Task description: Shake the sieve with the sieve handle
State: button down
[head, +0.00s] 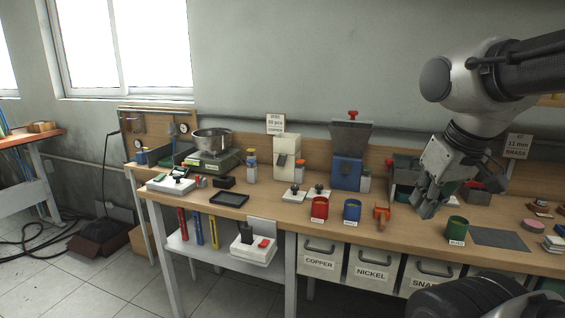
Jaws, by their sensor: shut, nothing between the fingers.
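No part is plainly marked as the sieve or its handle. A dark grey-green box on a pale frame (403,168) stands at the back of the bench, partly hidden behind my gripper; it may be the sieve, but I cannot tell. My gripper (424,209) points down over the bench in front of this box, shut and empty. Its fingers hide part of the bench. A small orange part (382,214) stands just left of the gripper, apart from it.
Red (320,207), blue (352,209) and green (456,230) cups stand along the front edge. A blue hopper machine (347,170) and a white dispenser (286,156) are behind. A metal bowl (212,140) sits far left. A grey mat (498,238) lies right, bare.

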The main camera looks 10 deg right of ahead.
aim_at(388, 161)
jog(key=i+j+z, duration=0.1)
jog(key=i+z, duration=0.25)
jog(key=i+j+z, duration=0.3)
jog(key=i, duration=0.25)
